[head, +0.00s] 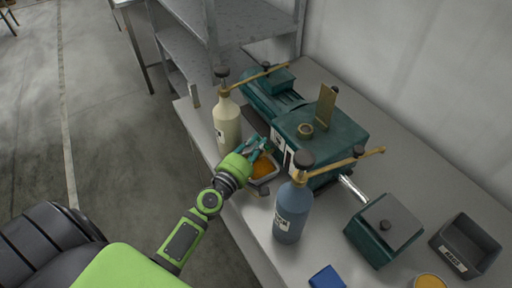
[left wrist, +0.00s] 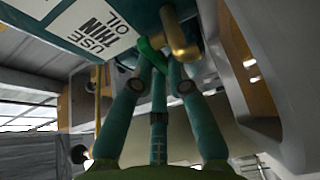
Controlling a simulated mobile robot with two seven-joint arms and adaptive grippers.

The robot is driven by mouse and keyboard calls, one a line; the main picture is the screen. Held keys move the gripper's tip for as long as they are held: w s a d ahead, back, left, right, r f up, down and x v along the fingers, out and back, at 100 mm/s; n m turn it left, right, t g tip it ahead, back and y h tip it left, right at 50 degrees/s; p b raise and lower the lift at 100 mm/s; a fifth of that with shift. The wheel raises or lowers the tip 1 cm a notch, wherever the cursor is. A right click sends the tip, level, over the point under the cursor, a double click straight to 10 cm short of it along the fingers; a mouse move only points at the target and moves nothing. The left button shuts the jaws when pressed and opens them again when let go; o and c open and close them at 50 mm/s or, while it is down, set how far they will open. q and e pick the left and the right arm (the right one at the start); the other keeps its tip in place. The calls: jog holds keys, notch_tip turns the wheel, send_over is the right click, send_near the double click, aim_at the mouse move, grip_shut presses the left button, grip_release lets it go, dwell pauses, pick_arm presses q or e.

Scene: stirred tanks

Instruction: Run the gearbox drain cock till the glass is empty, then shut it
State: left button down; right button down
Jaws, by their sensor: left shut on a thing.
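The teal gearbox (head: 335,132) stands on the bench, with a brass ring and an upright plate on top. My left gripper (head: 262,147) is at its near lower side, above a small tray (head: 270,180) holding amber liquid. In the left wrist view, the teal fingers of my left gripper (left wrist: 155,62) are shut on a green lever (left wrist: 152,54) beside a bent brass spout (left wrist: 180,38), the drain cock. My right gripper is not in view.
A cream bottle (head: 227,125) stands left of my gripper and a blue bottle (head: 293,212) right of it, both with long brass spouts. A teal box (head: 383,230), a grey bin (head: 466,246) and a blue block (head: 326,278) lie to the right. Metal shelves (head: 235,30) stand behind.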

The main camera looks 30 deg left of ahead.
pick_arm(q)
jog(key=shift+w+a+f+m+h+b, duration=0.15)
jog(key=shift+m+h+b, duration=0.25)
jog(key=shift+h, duration=0.5)
jog(key=shift+r, duration=0.2)
jog(key=c, duration=1.2)
grip_release()
jog(key=s, duration=0.4)
jog(key=s+a, duration=0.1)
jog(key=s, duration=0.6)
jog(key=shift+s+a, duration=0.3)
jog(key=shift+s, duration=0.1)
